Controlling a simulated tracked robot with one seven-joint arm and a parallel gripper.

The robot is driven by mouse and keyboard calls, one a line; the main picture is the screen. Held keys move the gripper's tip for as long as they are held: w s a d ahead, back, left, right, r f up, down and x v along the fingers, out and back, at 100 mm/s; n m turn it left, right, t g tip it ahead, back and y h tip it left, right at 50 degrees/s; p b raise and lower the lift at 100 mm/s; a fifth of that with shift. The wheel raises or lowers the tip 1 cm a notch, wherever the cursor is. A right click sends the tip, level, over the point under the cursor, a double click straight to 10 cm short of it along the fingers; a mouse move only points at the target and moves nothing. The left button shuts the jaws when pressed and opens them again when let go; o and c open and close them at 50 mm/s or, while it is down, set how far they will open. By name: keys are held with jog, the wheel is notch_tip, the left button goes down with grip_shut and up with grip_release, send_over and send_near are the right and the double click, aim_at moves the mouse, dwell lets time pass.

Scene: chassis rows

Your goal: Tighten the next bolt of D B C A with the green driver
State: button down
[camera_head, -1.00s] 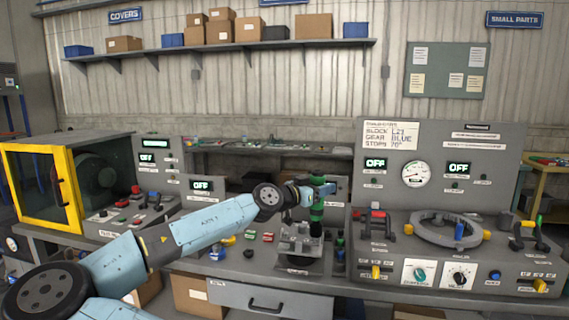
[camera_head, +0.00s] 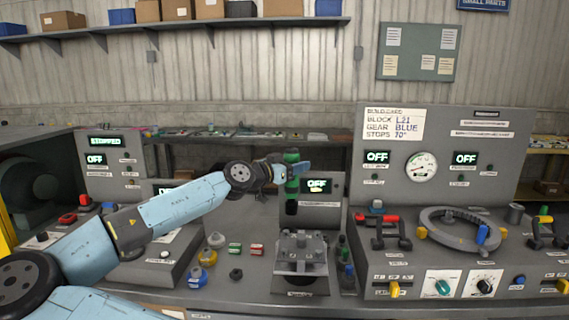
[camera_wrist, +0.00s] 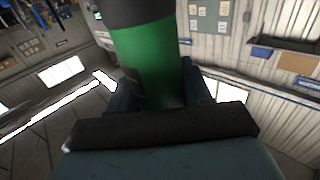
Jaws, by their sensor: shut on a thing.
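My gripper (camera_head: 290,172) is shut on the green driver (camera_head: 292,158) and holds it upright. The driver also fills the middle of the wrist view (camera_wrist: 150,62). Its dark lower end (camera_head: 291,207) hangs in the air above the grey block fixture (camera_head: 300,247), a little to its left, apart from it. The block has several raised bolt posts on top, too small to tell their letters or which are tight.
A ring fixture (camera_head: 460,230) sits on the right console.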

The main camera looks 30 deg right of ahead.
aim_at(290, 189)
jog(key=shift+w+a+f, duration=0.25)
jog(key=shift+a+f, duration=0.2)
jog(key=shift+f, duration=0.15)
jog(key=shift+w+a+f, duration=0.1)
jog(key=shift+f, duration=0.6)
jog(key=shift+w+a+f, duration=0.1)
jog(key=shift+f, duration=0.6)
jog(key=shift+s, duration=0.1)
jog(key=shift+a+f, duration=0.15)
jog(key=shift+f, duration=0.45)
jog(key=shift+f, duration=1.4)
dwell(1.2)
jog(key=shift+r, duration=0.15)
dwell(1.1)
jog(key=shift+r, duration=2.4)
jog(key=shift+s, duration=0.1)
